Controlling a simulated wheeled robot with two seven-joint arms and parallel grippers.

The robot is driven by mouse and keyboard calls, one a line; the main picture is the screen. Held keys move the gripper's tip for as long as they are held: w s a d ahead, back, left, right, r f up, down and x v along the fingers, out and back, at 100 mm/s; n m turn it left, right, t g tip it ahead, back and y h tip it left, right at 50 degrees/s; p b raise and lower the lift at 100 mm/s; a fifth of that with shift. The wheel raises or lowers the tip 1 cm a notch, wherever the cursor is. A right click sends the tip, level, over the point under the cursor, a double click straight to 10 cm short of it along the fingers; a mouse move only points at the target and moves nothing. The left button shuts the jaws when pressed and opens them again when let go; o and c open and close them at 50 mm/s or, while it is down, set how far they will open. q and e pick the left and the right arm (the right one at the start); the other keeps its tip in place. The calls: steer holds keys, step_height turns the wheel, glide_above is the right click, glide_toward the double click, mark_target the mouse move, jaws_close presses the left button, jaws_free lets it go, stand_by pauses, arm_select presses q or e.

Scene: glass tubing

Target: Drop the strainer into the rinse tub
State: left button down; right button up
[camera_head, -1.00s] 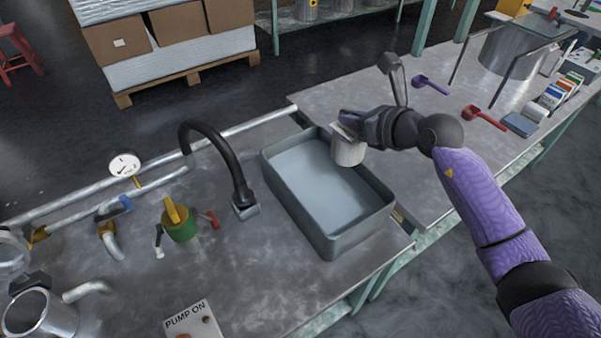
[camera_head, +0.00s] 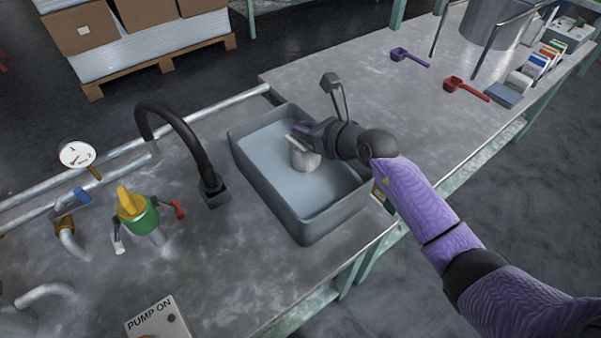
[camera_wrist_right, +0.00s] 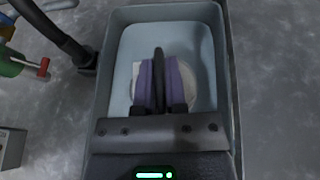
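The strainer (camera_head: 305,160) is a small pale metal cup. It is inside the outline of the grey rinse tub (camera_head: 318,229), over its pale blue-grey bottom. My right gripper (camera_head: 299,137) is at the strainer's upper rim, its fingers close together on the handle side. In the right wrist view the purple fingers (camera_wrist_right: 166,84) are closed around a dark bar, with the round strainer (camera_wrist_right: 204,72) beneath them and the tub wall (camera_wrist_right: 228,80) around. I cannot tell whether the strainer touches the tub bottom. My left gripper is not in view.
A black curved faucet (camera_head: 180,135) stands left of the tub. A green and yellow valve (camera_head: 137,211) and a PUMP ON box (camera_head: 160,318) are further left. Purple (camera_head: 409,57) and red (camera_head: 465,88) scoops lie on the table at the right, with bare tabletop between them and the tub.

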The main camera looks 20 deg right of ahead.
steer(key=o, duration=0.4)
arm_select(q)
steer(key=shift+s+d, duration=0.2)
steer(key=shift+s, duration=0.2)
arm_select(e)
steer(key=shift+o, duration=0.4)
arm_select(q)
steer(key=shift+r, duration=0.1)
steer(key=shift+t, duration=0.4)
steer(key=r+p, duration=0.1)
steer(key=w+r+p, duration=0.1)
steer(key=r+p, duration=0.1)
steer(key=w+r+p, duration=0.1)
steer(key=p, duration=0.1)
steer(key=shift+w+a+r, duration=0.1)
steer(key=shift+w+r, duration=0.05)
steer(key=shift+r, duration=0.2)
arm_select(e)
steer(key=v, duration=1)
steer(key=shift+f, duration=0.15)
